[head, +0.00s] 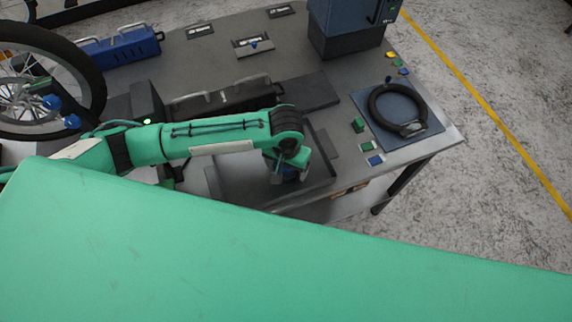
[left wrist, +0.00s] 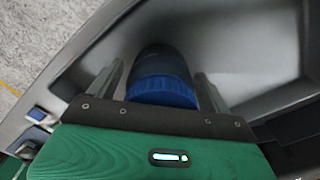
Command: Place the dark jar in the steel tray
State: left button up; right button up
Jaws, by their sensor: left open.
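The dark jar (left wrist: 163,62) with a ribbed blue lid (left wrist: 162,92) is in the left wrist view, inside the steel tray (left wrist: 250,60). It seems to rest on the tray's floor, lid towards the camera. My left gripper (left wrist: 160,74) is open, one finger on each side of the jar; gaps show beside the lid. In the head view my left gripper (head: 289,172) is low over the right part of the steel tray (head: 233,180), and the arm mostly hides the jar. My right gripper is not in view.
Small green and blue blocks (head: 375,160) sit near the tray. A dark blue cabinet (head: 340,30) and blue toolbox (head: 122,47) stand behind; a bike wheel (head: 90,75) is at left.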

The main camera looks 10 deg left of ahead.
pick_arm(q)
jog(key=shift+r, duration=0.1)
notch_tip(320, 180, up, 12)
jog(key=shift+r+b, duration=0.1)
jog(key=shift+b, duration=0.8)
